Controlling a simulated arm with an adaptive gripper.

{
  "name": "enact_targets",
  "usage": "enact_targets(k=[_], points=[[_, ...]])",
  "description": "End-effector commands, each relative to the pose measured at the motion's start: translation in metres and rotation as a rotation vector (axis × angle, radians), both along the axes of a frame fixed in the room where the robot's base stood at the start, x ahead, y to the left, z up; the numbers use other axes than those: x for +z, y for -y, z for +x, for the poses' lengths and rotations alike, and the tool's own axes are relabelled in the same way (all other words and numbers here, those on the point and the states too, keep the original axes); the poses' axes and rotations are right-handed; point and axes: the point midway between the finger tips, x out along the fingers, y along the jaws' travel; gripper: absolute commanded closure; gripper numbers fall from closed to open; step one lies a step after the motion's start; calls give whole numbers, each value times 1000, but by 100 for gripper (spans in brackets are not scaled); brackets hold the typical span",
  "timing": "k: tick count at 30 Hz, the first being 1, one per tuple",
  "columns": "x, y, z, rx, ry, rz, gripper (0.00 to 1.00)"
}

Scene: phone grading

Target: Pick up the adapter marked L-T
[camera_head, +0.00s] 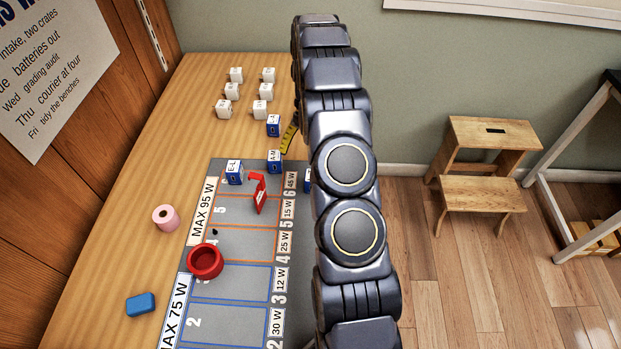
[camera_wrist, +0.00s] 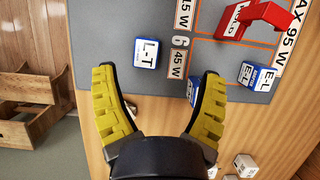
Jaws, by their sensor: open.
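The adapter marked L-T (camera_wrist: 148,53) is a white block with blue sides. It sits on the grey mat beside the 45 W label, label side up. In the wrist view it lies ahead of my gripper (camera_wrist: 159,72), between the lines of the two yellow fingers and nearer the left one. My gripper is open and empty, apart from the adapter. In the head view my arm hides most of that adapter; only a blue sliver (camera_head: 308,180) shows. One yellow finger (camera_head: 289,138) also shows there.
Adapters marked A-M (camera_head: 274,161), E-L (camera_head: 234,172) and L-A (camera_head: 273,126) stand nearby. In the wrist view a blue-sided adapter (camera_wrist: 192,92) is close to the right finger. A red sign (camera_head: 258,195) stands on the mat (camera_head: 240,211). Several white blocks (camera_head: 232,91) are farther back.

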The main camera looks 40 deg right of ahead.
Motion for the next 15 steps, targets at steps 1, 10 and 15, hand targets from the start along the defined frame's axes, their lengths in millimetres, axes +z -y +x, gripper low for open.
enact_targets(k=[1,10,15], points=[[-13,9,-1,-23,-6,4,27],[-43,22,-8,-62,-19,11,27],[-59,17,-12,-61,-16,9,27]])
